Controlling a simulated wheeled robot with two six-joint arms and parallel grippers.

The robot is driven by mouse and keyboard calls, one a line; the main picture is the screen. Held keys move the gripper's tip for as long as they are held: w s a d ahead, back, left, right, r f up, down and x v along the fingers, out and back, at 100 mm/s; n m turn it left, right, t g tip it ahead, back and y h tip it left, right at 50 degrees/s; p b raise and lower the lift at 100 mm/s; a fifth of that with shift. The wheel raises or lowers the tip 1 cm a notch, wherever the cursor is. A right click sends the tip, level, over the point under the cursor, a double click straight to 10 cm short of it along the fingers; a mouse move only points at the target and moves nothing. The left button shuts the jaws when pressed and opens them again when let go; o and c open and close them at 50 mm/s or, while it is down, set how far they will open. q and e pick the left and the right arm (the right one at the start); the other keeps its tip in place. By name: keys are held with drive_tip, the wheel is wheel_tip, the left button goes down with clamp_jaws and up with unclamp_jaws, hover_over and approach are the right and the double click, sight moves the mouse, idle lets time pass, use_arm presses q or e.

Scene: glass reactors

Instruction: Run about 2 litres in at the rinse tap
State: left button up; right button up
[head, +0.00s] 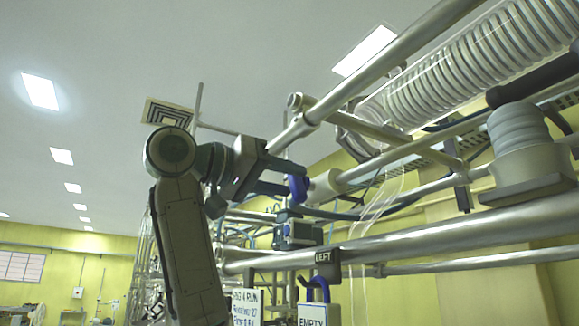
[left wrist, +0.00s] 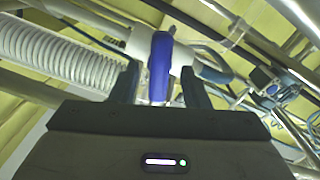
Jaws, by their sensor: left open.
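A blue tap handle (head: 299,188) sits on a pale fitting (head: 325,186) among the metal pipes near the middle of the head view. My left gripper (head: 283,177) is at this handle, coming in from the left. In the left wrist view the blue handle (left wrist: 160,65) stands upright between the two dark, open fingers, with a gap visible on each side. Whether this is the rinse tap cannot be read. My right gripper is not in view.
Thick metal rails (head: 430,226) cross at the right. A coiled glass condenser (head: 480,58) is above them. A "LEFT" label (head: 323,256), an "EMPTY" tag (head: 312,315) and a written board (head: 246,306) hang below. A patterned marker plate (head: 168,112) is behind my arm.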

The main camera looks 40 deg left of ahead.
use_arm(q)
drive_tip(key=shift+w+d, duration=0.25)
drive_tip(key=shift+w, duration=0.35)
drive_tip(key=shift+s, duration=0.2)
drive_tip(key=shift+w, duration=0.1)
drive_tip(key=c, duration=0.9)
drive_tip(key=shift+o, duration=0.2)
drive_tip(key=shift+m, duration=2.3)
drive_tip(key=o, duration=0.9)
drive_tip(key=shift+c, duration=0.2)
